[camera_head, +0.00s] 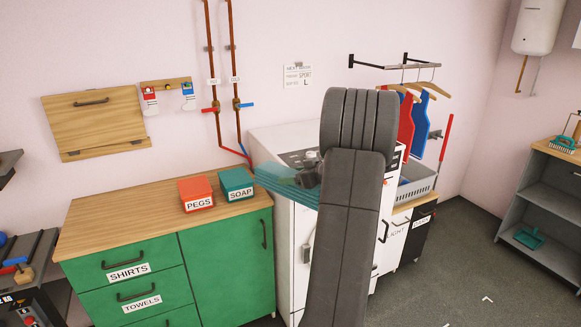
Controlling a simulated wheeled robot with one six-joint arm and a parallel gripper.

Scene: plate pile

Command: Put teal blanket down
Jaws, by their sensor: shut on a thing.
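The teal blanket (283,187) is a flat, folded stack of teal layers, seen in front of the white washing machine's front and top edge. My gripper (306,174) is shut on the blanket at its right side. My dark arm covers the right end of the blanket and part of the gripper, so the fingertips do not show clearly. The blanket's left end is close to the right end of the wooden counter (130,206); I cannot tell whether it touches anything below.
A red PEGS box (196,194) and a teal SOAP box (236,185) stand on the counter's right part. The counter's left and middle are bare. The washing machine (280,135) stands right of it. A grey basket (416,184) and hanging clothes are further right. Grey floor (470,260) is mostly clear.

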